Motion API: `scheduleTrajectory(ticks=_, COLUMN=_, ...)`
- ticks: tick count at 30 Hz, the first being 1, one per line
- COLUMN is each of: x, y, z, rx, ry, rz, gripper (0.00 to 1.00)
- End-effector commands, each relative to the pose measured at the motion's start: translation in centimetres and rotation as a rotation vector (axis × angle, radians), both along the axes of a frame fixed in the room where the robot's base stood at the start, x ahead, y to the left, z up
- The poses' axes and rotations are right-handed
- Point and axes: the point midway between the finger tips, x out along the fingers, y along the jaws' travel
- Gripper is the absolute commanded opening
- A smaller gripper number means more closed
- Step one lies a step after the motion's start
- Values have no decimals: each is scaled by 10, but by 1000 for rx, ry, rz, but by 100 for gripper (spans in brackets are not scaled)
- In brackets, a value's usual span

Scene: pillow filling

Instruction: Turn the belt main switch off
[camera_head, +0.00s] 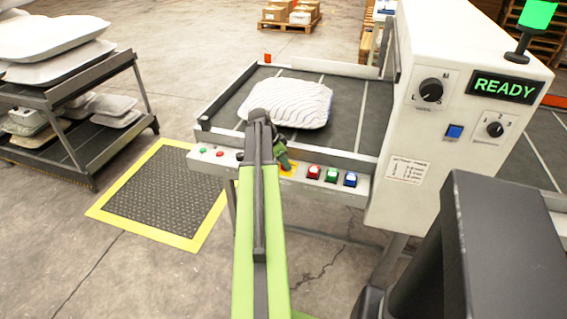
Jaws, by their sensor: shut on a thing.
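The belt's front rail carries a control panel (322,186). On it a yellow plate with a bit of red (287,171) shows beside my arm, and it looks like the main switch. My gripper (283,162) is down at this plate, shut on the switch's knob, as far as I can see. The knob itself is hidden behind the gripper, so its turn position cannot be read. The belt (357,116) bears a white striped pillow (300,98) just behind my arm.
Red (314,171), green (332,175) and blue (350,179) buttons sit right of the switch. Small green and red buttons (212,152) sit left. The white machine cabinet (405,130) shows a READY display (503,87). A pillow rack (75,120) and yellow-edged mat (160,190) lie left.

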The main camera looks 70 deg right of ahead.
Motion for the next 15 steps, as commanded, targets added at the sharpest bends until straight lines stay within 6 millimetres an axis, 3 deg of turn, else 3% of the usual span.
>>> scheduleTrajectory(ticks=15, x=-2, y=2, z=0, rx=2, ry=0, rz=84, gripper=0)
